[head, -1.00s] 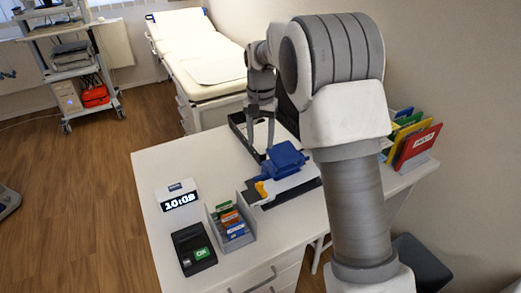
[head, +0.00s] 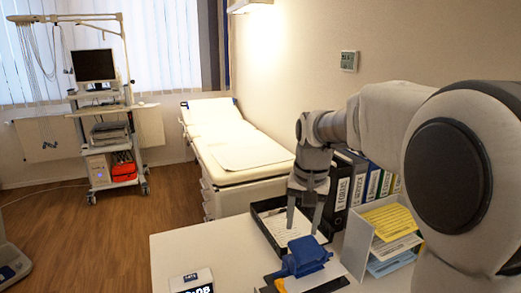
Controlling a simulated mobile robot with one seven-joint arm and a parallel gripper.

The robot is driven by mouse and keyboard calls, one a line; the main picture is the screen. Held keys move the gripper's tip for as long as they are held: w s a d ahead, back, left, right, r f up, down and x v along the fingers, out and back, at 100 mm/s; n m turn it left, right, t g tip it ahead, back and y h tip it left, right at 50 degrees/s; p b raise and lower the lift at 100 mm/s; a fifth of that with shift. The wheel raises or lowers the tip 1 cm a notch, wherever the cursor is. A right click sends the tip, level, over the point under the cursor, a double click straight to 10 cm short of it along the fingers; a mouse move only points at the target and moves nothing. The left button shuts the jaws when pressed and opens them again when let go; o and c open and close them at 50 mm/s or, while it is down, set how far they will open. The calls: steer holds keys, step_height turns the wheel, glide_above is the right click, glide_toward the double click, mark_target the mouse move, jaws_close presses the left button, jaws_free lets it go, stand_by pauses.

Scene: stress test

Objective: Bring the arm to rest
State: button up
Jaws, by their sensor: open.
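My gripper (head: 304,226) hangs fingers down over the white desk (head: 190,245), at the black letter tray (head: 262,206). Its two fingers are apart with nothing between them. A blue device (head: 305,257), perhaps a hole punch, sits just in front of and below the fingers, on or beside a dark board with paper. I cannot tell how much height lies between the fingertips and the tray. My arm reaches in from the right and hides part of the desk's right side.
Ring binders (head: 343,188) stand along the wall behind the gripper. A grey paper sorter (head: 358,250) with yellow and blue sheets stands right of the blue device. A digital clock (head: 192,280) is at the lower edge. An examination couch (head: 240,152) and equipment cart (head: 108,150) stand beyond.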

steer(key=s+d+r+n+t, duration=0.1)
steer(key=s+d+t, duration=0.1)
steer(key=s, duration=0.9)
steer(key=s+d+r+n+t, duration=0.1)
steer(key=s+d+n, duration=0.1)
steer(key=s, duration=1)
steer(key=shift+s+d+t, duration=0.15)
steer(key=shift+s+t, duration=0.15)
steer(key=shift+t, duration=0.1)
steer(key=shift+d, duration=0.1)
